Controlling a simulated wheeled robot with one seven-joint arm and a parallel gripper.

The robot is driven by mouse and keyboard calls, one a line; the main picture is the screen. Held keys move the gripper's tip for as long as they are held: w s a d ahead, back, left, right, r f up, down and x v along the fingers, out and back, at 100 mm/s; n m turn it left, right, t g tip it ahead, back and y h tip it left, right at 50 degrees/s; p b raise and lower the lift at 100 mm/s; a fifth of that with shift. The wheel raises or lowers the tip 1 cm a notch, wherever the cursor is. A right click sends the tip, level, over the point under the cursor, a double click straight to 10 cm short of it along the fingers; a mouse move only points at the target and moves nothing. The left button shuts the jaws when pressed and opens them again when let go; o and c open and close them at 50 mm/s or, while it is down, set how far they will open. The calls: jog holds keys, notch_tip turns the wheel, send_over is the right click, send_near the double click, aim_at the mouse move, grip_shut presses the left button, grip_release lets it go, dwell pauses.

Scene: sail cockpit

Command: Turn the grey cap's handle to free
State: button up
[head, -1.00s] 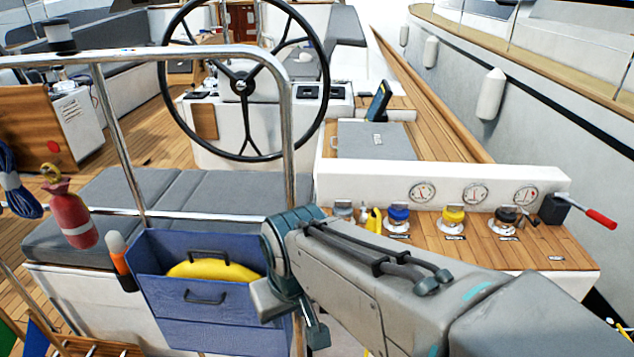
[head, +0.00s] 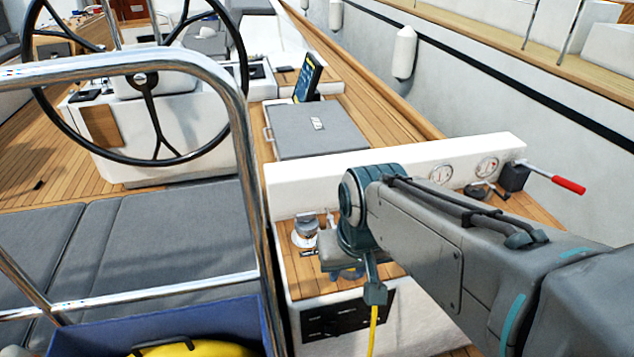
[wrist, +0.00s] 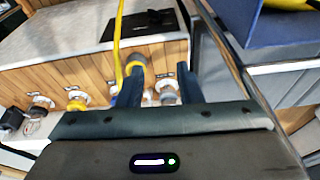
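The grey cap (head: 307,231) stands on the wooden ledge in the head view, left of my wrist and uncovered. In the wrist view a grey cap (wrist: 167,93) shows beyond my fingers, in the gap between them and close to the right finger. My gripper (wrist: 160,72) has its two fingers apart with nothing clearly held. In the head view my gripper (head: 366,282) points downward in front of the ledge, right of the grey cap, and apart from it. Which way the cap's handle points is too small to tell.
The wrist view shows a yellow cap (wrist: 77,104) and a yellow cord (wrist: 117,40) by my left finger. A steel rail (head: 240,130) stands left of the ledge. A lever with a red grip (head: 568,185) is at the ledge's right end. My arm hides much of the ledge.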

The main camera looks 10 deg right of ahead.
jog(key=w+r+m+g+y+p, duration=0.15)
jog(key=w+r+m, duration=0.3)
jog(key=w, duration=0.55)
jog(key=m+g+y+p, duration=0.1)
jog(key=m+y+p, duration=0.2)
jog(key=m+p, duration=0.7)
send_over(307, 213)
jog(key=d+b, duration=0.3)
jog(key=d, duration=0.3)
notch_tip(307, 213, down, 12)
jog(key=f+m, duration=0.1)
jog(key=m, duration=0.2)
jog(key=p+x, duration=0.3)
jog(key=x, duration=1)
jog(key=shift+s+a+r, duration=0.1)
jog(key=shift+s+a, duration=0.1)
grip_shut()
